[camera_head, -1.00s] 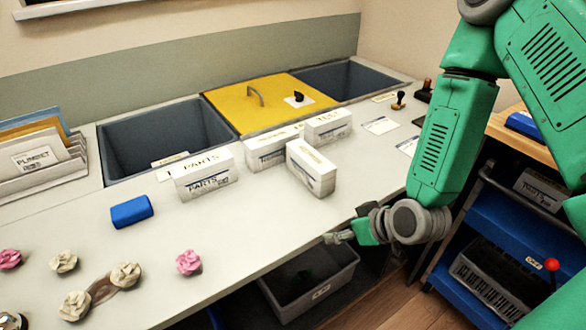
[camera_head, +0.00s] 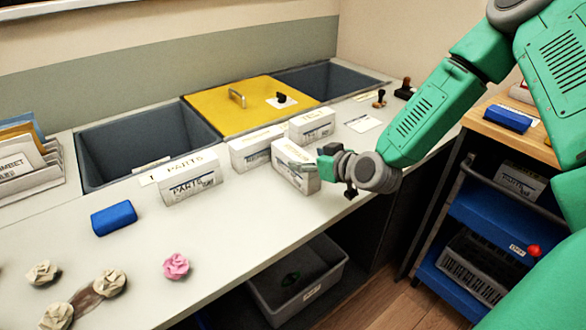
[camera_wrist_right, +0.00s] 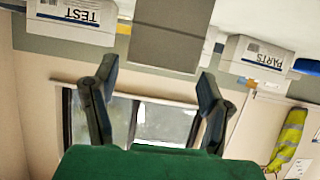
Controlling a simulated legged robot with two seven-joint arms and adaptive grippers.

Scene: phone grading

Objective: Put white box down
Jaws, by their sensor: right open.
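A white box (camera_head: 293,168) stands on the grey table near its front edge, in front of other white boxes. My right gripper (camera_head: 318,170) is at this box's right end, with one finger across its upper part in the head view. In the right wrist view the box's shaded plain side (camera_wrist_right: 172,35) lies ahead, between the spread fingers of the open right gripper (camera_wrist_right: 153,85). No grip on it shows. The white TEST box (camera_head: 312,126), a middle white box (camera_head: 252,152) and the white PARTS box (camera_head: 190,182) stand behind and to the left. My left gripper is out of view.
A yellow lid (camera_head: 235,110) lies between two grey bins (camera_head: 140,150) sunk in the table. A blue block (camera_head: 114,218) and several crumpled lumps, one pink (camera_head: 176,266), lie at the left. A grey crate (camera_head: 298,290) is below the table edge. A cart (camera_head: 480,215) stands at the right.

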